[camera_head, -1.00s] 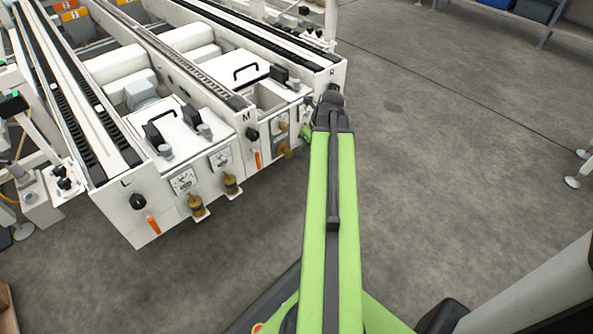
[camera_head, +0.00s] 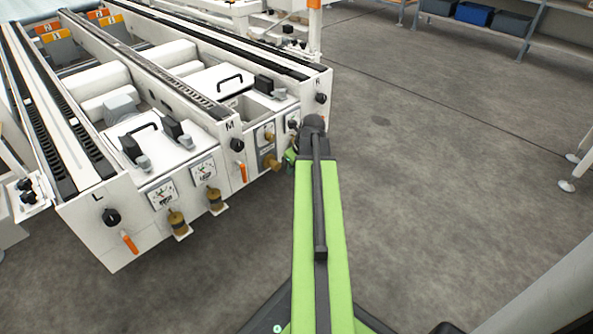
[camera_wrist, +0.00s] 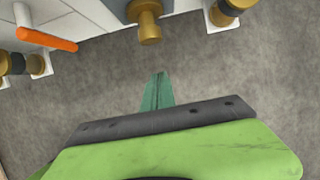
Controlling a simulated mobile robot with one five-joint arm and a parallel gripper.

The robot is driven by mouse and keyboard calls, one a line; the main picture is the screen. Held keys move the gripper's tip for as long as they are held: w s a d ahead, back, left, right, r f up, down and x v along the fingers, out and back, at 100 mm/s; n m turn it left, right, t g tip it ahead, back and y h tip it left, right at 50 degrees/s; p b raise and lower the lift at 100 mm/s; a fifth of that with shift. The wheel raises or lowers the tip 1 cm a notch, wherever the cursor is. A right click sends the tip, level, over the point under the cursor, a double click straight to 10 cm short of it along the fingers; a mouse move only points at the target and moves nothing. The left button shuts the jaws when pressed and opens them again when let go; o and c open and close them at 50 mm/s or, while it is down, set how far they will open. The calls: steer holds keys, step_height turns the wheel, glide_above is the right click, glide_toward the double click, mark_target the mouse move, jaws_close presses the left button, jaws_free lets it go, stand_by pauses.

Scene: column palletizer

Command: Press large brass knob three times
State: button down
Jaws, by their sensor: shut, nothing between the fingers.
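Several brass knobs stick out low on the front of the white machine. One brass knob (camera_head: 272,162) on the panel right of the M post looks plain and stubby; in the wrist view it is at top centre (camera_wrist: 147,22), larger than the others. Two dark-banded brass knobs (camera_head: 177,222) (camera_head: 214,198) sit further left under gauges. Another banded knob (camera_wrist: 225,12) is at upper right in the wrist view. My gripper (camera_wrist: 158,80) is shut and empty, its green tip below the central knob and apart from it. In the head view its tip (camera_head: 290,156) is partly hidden by my arm.
Orange levers (camera_head: 129,242) (camera_head: 243,172) hang from the L and M posts near the knobs. Black round knobs (camera_head: 111,217) sit above them. Open grey floor (camera_head: 430,210) lies to the right, with a shelf of bins (camera_head: 473,14) behind.

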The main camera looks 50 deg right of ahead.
mark_target(277, 163)
steer(key=w, duration=0.1)
steer(key=w+f, duration=0.1)
steer(key=w, duration=0.2)
steer(key=shift+w+d+f, duration=0.15)
steer(key=shift+w+f, duration=0.2)
steer(key=w, duration=0.2)
steer(key=shift+w+d, duration=0.15)
steer(key=shift+w, duration=0.15)
